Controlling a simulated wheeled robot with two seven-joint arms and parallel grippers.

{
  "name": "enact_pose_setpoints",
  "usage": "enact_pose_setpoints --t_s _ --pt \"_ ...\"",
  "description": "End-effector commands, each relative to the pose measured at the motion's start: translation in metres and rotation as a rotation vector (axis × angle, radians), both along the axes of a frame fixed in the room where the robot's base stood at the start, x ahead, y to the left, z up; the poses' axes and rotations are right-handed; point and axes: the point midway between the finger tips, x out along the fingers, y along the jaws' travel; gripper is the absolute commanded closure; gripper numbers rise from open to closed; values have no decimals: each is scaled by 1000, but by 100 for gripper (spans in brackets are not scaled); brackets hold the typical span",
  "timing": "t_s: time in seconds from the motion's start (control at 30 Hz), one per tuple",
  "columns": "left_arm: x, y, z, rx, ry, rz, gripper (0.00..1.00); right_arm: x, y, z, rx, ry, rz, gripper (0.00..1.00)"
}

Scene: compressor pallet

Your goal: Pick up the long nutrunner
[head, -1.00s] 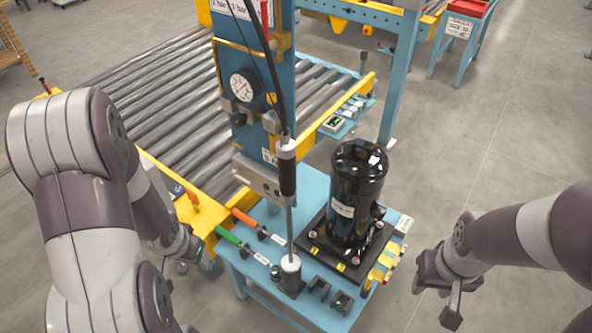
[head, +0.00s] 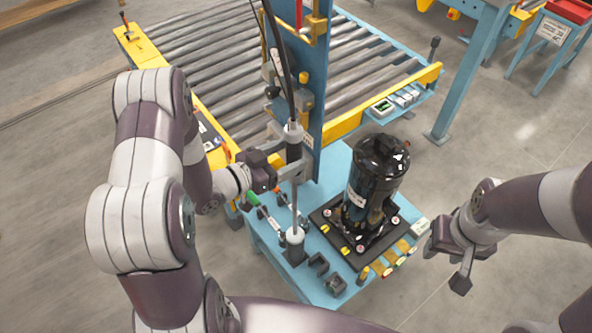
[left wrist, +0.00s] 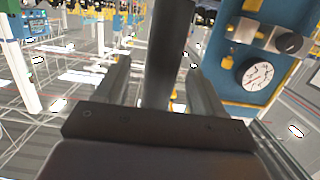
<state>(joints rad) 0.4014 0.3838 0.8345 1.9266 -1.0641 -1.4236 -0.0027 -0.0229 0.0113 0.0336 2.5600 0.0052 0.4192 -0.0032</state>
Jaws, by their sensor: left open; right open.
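The long nutrunner (head: 294,163) stands upright at the left of the blue work table, its dark grip section above a thin shaft that runs down to a pale socket end at the table. A cable rises from its top. My left gripper (head: 285,158) is at the dark grip section, with its fingers open around it. In the left wrist view the dark grip (left wrist: 168,60) stands between the two open fingers (left wrist: 155,85). Whether either finger touches it, I cannot tell. My right gripper (head: 455,262) is open and empty, right of the table.
A black compressor (head: 374,185) stands on a dark plate right of the nutrunner. A blue column (head: 313,90) with a gauge (left wrist: 257,74) rises behind it. Green and orange handled tools lie left on the table. A roller conveyor (head: 230,75) lies behind.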

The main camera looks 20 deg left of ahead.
Motion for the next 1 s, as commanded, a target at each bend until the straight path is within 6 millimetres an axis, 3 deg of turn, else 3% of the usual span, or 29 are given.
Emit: enact_pose_setpoints --t_s 0.13,0.3,0.5,0.7,0.73,1.0 --pt "23 -18 6 -1 2 -4 31 0 0 25 0 -1 0 57" --pt "38 -29 -2 1 1 0 31 0 0 27 0 -1 0 57" --pt "39 -29 -4 1 1 1 31 0 0 25 0 0 0 57" --pt "39 -29 -4 1 1 1 96 0 0 25 0 0 0 57" --pt "39 -29 -4 1 1 1 100 0 0 25 0 0 0 57" --pt "40 -28 -1 0 -5 1 100 0 0 26 0 -1 0 57"
